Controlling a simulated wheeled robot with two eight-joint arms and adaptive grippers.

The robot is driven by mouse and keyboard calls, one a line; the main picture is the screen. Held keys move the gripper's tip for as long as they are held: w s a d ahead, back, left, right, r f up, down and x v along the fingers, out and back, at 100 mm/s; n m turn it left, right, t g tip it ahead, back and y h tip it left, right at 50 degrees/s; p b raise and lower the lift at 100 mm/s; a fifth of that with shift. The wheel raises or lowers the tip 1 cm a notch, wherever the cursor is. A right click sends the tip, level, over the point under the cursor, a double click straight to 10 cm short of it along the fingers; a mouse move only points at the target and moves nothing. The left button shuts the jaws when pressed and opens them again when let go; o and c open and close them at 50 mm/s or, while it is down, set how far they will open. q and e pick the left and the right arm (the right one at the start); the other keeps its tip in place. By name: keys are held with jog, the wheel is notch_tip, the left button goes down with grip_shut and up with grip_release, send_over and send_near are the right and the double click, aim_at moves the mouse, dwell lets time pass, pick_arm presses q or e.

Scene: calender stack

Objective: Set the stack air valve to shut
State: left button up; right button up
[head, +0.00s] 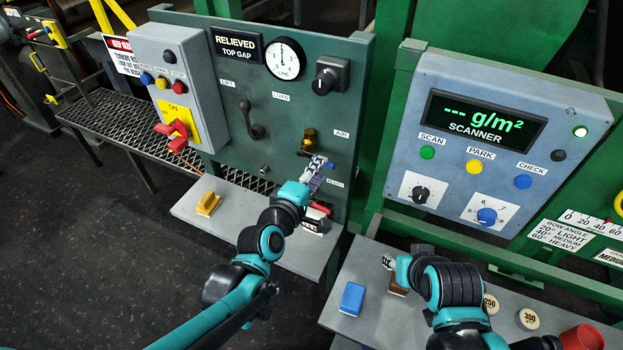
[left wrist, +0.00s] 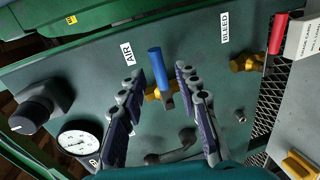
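The stack air valve is a brass fitting (head: 309,137) on the green panel, by the AIR label. In the left wrist view, its blue handle (left wrist: 155,65) crosses the brass body (left wrist: 158,95) and points up the picture, to the panel's right. My left gripper (head: 316,169) is at this valve. In the left wrist view, its two fingers (left wrist: 158,78) are spread on either side of the handle, with gaps on both sides. My right gripper (head: 392,263) is low over the right shelf, near a brown block (head: 398,286); its fingers are too small to judge.
A bleed valve with a red handle (left wrist: 277,35) is beside the air valve. The gauge (head: 285,59), black knob (head: 331,75) and dark lever (head: 251,120) share the panel. A yellow block (head: 208,204) lies on the left shelf (head: 190,211); a blue block (head: 352,298) is on the right one.

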pick_arm(q)
jog(key=shift+v, duration=1.8)
jog(key=s+a+f+m+g+y, duration=0.3)
jog(key=s+a+f+m, duration=0.1)
jog(key=s+a+m, duration=0.2)
jog(key=s+a+f+m+g+y, duration=0.3)
jog(key=s+a+f+m+g, duration=0.1)
jog(key=s+a+m, duration=0.3)
jog(key=shift+s+a+f+g, duration=0.2)
jog(key=shift+s+a+g, duration=0.1)
jog(key=shift+s+a, duration=0.65)
